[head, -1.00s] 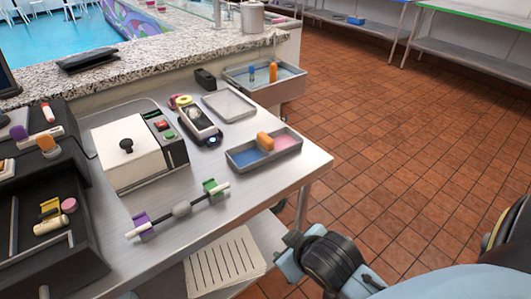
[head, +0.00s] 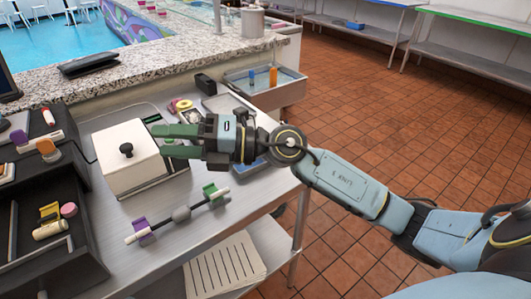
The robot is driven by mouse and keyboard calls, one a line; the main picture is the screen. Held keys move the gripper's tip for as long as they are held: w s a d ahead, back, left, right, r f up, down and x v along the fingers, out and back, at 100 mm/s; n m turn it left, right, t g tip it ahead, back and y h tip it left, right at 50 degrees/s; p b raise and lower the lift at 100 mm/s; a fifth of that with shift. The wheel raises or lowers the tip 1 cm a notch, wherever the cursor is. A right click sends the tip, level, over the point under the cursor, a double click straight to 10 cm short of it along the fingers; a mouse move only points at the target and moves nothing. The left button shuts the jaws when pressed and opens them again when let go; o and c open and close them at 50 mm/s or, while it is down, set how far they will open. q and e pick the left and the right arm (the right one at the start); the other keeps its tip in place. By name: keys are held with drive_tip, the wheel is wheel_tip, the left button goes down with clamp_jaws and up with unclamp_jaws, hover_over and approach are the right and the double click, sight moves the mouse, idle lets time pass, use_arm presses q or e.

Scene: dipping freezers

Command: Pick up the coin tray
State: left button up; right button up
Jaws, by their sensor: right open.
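My right gripper (head: 160,141) reaches in from the right. Its green fingers are apart and empty, in front of the right side of a white lidded box (head: 130,165) with a black knob. No label marks the coin tray; a flat black tray (head: 88,65) on the granite counter may be it. A metal tray with a blue compartment (head: 250,168) is mostly hidden behind my right wrist. A flat grey tray (head: 216,102) behind the gripper is partly covered too. My left gripper is not in view.
A bar with purple and green holders (head: 181,213) lies at the steel table's front. A black drawer unit (head: 85,255) stands left. A bin with a blue and an orange item (head: 285,94) is beyond the table. Tiled floor (head: 400,130) is open at right.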

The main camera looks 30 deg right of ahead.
drive_tip(key=w+d+f+n+g+h, duration=0.2)
drive_tip(key=d+f+n+g+h, duration=0.1)
drive_tip(key=f+n+h, duration=0.15)
drive_tip(key=w+d+f+m+g+h, duration=0.1)
drive_tip(key=w+d+h, duration=0.1)
drive_tip(key=d+h, duration=0.65)
drive_tip(key=w+d+f+m+g+h, duration=0.15)
drive_tip(key=d+h, duration=0.25)
drive_tip(key=d, duration=0.9)
drive_tip(key=shift+t, duration=0.35)
drive_tip(key=x, duration=0.6)
drive_tip(key=shift+w+d+f+b, duration=0.25)
drive_tip(key=shift+w+d+b, duration=0.05)
drive_tip(key=shift+d, duration=0.05)
drive_tip(key=shift+x, duration=3.2)
drive_tip(key=shift+w, duration=0.1)
drive_tip(key=shift+r, duration=0.1)
clamp_jaws()
